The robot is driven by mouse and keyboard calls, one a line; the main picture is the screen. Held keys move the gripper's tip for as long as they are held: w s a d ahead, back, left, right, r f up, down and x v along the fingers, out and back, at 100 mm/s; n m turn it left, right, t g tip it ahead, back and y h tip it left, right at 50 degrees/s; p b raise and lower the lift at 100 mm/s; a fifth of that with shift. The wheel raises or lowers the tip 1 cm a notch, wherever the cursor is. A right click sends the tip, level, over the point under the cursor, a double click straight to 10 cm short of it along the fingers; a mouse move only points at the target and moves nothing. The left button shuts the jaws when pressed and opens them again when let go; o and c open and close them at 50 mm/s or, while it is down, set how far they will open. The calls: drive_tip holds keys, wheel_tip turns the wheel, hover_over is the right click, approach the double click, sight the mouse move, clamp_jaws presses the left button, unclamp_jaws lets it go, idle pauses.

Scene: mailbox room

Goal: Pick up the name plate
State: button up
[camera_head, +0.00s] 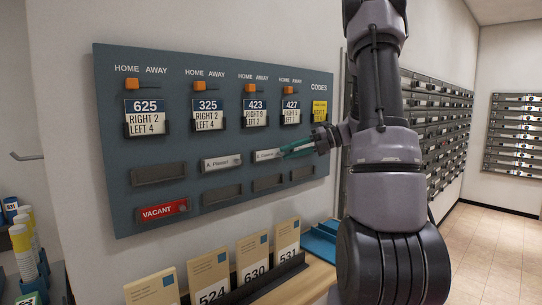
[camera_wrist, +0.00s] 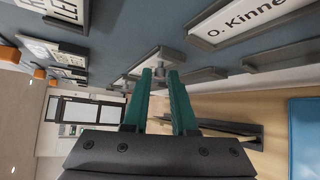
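A white name plate (camera_head: 268,155) with dark lettering sits in a holder on the blue-grey board, right of the "A. Plessen" name plate (camera_head: 222,163). My gripper (camera_head: 284,152) is at its right end, and its teal fingers cover part of it. In the wrist view, my gripper (camera_wrist: 160,72) has its fingers apart, with a gap between them. A grey holder piece (camera_wrist: 158,58) shows just beyond the fingertips; contact is unclear. A name plate reading "O. Kinne…" (camera_wrist: 250,22) is at the upper right, cut off by the frame edge, outside the fingers.
Number cards (camera_head: 208,115) and orange sliders (camera_head: 200,86) stick out above the plate row. A red "VACANT" plate (camera_head: 164,211) and empty holders (camera_head: 222,195) are below. Numbered envelopes (camera_head: 254,257) stand in a rack under the board. Tiled floor (camera_head: 490,245) is clear at the right.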

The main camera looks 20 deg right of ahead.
drive_tip(key=shift+w+a+f, duration=0.1)
drive_tip(key=shift+a, duration=0.15)
clamp_jaws()
